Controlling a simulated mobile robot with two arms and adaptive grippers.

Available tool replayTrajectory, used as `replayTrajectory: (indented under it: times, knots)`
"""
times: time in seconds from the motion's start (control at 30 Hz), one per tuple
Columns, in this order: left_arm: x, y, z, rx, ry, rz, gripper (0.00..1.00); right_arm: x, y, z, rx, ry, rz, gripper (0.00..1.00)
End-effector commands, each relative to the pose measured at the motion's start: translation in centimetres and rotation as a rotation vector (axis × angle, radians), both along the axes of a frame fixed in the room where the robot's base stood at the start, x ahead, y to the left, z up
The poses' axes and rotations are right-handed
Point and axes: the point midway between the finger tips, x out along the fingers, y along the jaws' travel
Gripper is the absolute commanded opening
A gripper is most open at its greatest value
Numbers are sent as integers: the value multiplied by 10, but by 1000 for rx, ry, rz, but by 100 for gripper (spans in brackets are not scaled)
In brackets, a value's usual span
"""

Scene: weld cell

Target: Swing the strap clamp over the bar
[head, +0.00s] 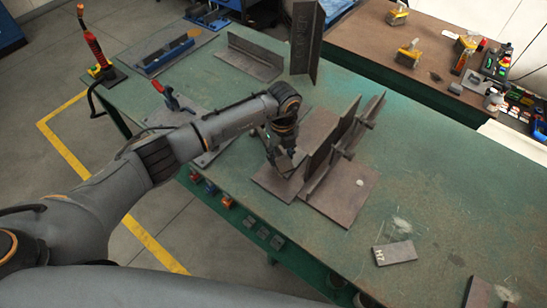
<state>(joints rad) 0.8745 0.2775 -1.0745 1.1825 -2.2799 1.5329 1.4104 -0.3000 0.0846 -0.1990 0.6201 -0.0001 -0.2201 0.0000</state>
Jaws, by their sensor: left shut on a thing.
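My left gripper (286,168) reaches down over the near left side of a steel fixture on the green table. It is shut on a small dark part, which I take for the strap clamp; its fingers hide most of it. Right beside the gripper, two long upright plates stand on a flat base plate (340,205). The slimmer one (367,118), probably the bar, has short cross pieces along it. I cannot tell whether the held part touches it. My right gripper is not in view.
A clamp with a red handle (165,92) stands behind my left arm. An angle piece (255,55) and a tall dark angle (306,40) stand at the back. A loose marked plate (395,253) lies at the right front. The green table (460,170) is clear right of the fixture.

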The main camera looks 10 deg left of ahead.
Motion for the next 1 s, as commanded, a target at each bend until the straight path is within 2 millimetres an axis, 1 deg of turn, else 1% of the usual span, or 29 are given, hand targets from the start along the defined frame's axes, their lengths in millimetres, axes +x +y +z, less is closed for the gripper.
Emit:
replayTrajectory:
  times: [0.03, 0.17, 0.5, 0.7, 1.0]
  knots:
    - [4, -5, -1, -3, -3, 42, 0, 0, 5, -5, 6, 0, -1, 40]
    - [11, -12, -1, -2, -3, 160, 0, 0, 12, -10, 14, 0, -4, 40]
    - [28, -23, 0, -1, -4, 396, 0, 0, 7, -23, 9, 0, -1, 40]
    - [34, -26, 0, -1, -3, 471, 0, 0, 3, -26, 4, 0, 0, 40]
    - [37, -27, 1, -2, -3, 510, 0, 0, 2, -27, 2, 0, 1, 40]
